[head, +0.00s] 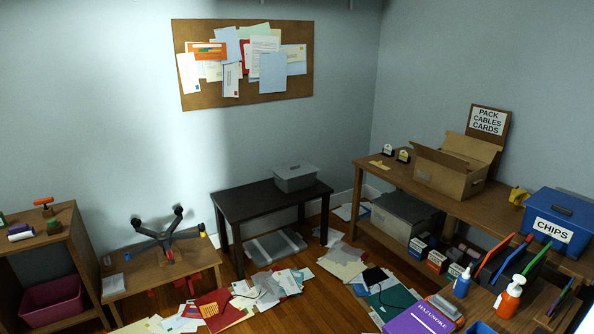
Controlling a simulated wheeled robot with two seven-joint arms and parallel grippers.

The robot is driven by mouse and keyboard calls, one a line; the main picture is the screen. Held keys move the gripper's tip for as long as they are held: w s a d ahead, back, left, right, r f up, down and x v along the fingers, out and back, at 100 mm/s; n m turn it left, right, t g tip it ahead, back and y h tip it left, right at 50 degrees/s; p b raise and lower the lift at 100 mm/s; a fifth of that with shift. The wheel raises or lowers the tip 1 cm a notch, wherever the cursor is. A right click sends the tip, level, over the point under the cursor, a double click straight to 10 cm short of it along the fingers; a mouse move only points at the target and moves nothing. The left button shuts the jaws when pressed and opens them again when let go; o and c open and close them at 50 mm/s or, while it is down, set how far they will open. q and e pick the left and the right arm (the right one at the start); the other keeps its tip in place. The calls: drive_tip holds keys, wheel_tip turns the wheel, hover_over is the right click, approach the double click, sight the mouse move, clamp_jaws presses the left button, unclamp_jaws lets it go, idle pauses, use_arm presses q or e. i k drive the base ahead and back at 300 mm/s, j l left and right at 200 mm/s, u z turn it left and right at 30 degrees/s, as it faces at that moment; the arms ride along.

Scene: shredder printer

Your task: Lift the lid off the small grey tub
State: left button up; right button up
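A small grey tub (296,183) stands upright on the right part of a black table (262,205) against the back wall. Its top looks covered by a grey lid (295,170) of the same colour, with a small darker spot near the middle. The tub is too small in the picture to show how the lid is fastened. Neither of my grippers shows in the head view, and nothing touches the tub.
Loose papers and folders (290,283) litter the floor before the black table, and a flat grey container (275,246) lies under it. A larger grey bin (407,216) sits under the wooden desk (400,183). The black table's left part is clear.

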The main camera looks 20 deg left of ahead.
sight(295, 170)
drive_tip(key=i+j+u, duration=0.4)
drive_tip(key=i, duration=0.4)
drive_tip(key=i+u, duration=0.4)
drive_tip(key=i, duration=0.45)
